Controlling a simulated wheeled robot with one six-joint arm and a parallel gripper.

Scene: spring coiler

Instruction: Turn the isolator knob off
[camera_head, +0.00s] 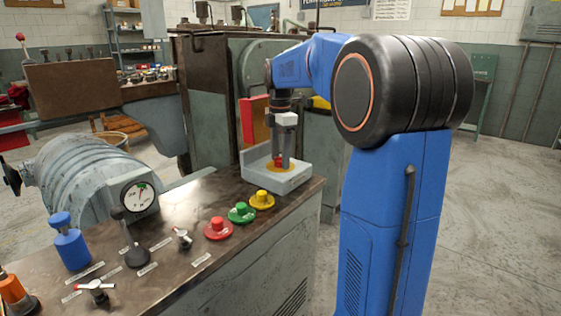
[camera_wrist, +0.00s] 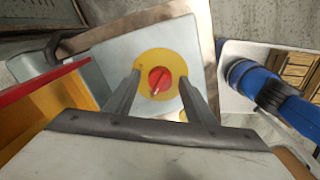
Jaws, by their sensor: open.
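The isolator knob is a round red knob (camera_wrist: 160,80) on a yellow disc (camera_wrist: 158,57), with a narrow pale mark slanting across its face in the wrist view. In the head view the knob (camera_head: 279,161) sits in a shallow grey box (camera_head: 282,182) at the far right corner of the bench. Gaps show between fingers and knob in the wrist view. The head view shows the gripper (camera_head: 283,150) pointing down into the box.
Yellow (camera_head: 262,200), green (camera_head: 242,212) and red (camera_head: 218,228) push buttons stand on the bench (camera_head: 190,205) in front of the box. A small switch, a black lever (camera_head: 136,256) and a gauge (camera_head: 139,196) are further left. A grey machine cabinet stands behind.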

